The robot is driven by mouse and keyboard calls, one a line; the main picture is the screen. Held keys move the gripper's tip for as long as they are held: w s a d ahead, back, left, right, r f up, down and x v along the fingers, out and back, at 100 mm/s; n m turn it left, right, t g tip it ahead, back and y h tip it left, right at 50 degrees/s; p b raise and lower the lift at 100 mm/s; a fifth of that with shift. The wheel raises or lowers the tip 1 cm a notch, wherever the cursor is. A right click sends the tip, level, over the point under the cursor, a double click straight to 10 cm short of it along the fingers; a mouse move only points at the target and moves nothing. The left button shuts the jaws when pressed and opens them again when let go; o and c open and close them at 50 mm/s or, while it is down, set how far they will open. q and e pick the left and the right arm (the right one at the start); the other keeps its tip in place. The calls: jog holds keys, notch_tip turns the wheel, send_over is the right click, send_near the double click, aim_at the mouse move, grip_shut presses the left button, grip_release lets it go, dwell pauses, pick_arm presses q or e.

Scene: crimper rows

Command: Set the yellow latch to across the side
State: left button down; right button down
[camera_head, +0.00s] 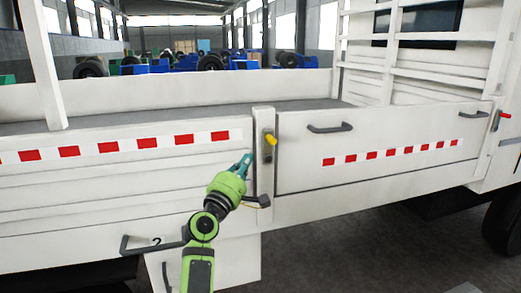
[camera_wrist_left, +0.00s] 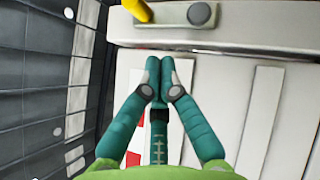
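The yellow latch (camera_head: 270,139) is a short handle on the white post between two side panels of a truck bed. My right gripper is not in view.
A red latch (camera_head: 501,115) sits at the right end of the right panel (camera_head: 390,150). A dark handle (camera_head: 330,128) is on that panel. Blue vehicles (camera_head: 245,60) stand far behind.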

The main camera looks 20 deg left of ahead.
aim_at(267, 141)
pick_arm(q)
jog(key=shift+w+d+r+p, duration=0.7)
jog(key=shift+w+d+r, duration=0.25)
jog(key=shift+w+d, duration=0.25)
jog(key=shift+w+d+r, duration=0.15)
jog(key=shift+w+d, duration=0.1)
jog(key=shift+d, duration=0.1)
